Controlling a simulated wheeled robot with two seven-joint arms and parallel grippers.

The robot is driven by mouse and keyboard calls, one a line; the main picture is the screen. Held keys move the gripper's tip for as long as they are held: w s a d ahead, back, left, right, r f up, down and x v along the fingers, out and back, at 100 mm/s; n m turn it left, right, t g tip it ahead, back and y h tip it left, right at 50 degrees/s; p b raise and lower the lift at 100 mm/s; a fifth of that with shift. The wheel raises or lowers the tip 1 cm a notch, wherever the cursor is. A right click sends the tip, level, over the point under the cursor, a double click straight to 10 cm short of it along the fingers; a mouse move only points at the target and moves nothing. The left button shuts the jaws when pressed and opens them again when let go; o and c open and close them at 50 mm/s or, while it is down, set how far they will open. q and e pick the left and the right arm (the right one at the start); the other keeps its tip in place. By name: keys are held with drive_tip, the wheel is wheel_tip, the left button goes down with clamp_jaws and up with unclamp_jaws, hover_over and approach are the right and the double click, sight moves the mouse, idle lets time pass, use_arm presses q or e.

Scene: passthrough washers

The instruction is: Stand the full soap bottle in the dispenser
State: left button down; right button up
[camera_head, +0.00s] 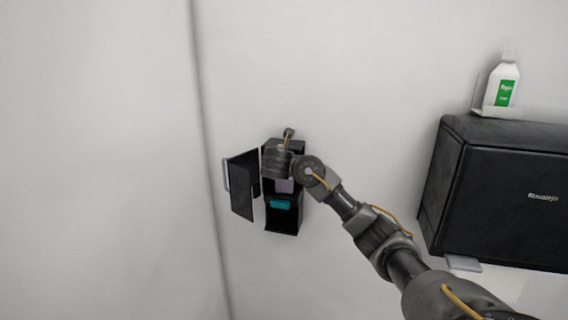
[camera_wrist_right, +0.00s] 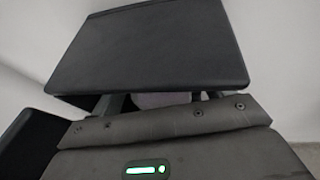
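A black dispenser (camera_head: 284,218) is fixed to the wall, its dark door (camera_head: 243,186) swung open to the left. A pale mauve soap bottle (camera_head: 284,186) is partly visible in its opening, below my right gripper (camera_head: 276,160). A teal part (camera_head: 280,204) shows under it. In the right wrist view the mauve bottle (camera_wrist_right: 162,99) fills the space between the fingers, which appear shut on it; the fingertips are hidden by the black box front (camera_wrist_right: 150,45). Whether the bottle rests on the dispenser's floor is hidden. My left gripper is not in view.

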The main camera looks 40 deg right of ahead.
drive_tip(key=shift+s+a+r, duration=0.1)
drive_tip(key=shift+s+a, duration=0.05)
drive_tip(key=shift+a, duration=0.15)
drive_tip(key=v, duration=1)
drive_tip(key=shift+s+b, duration=0.2)
drive_tip(key=shift+b, duration=0.15)
drive_tip(key=shift+w, duration=0.1)
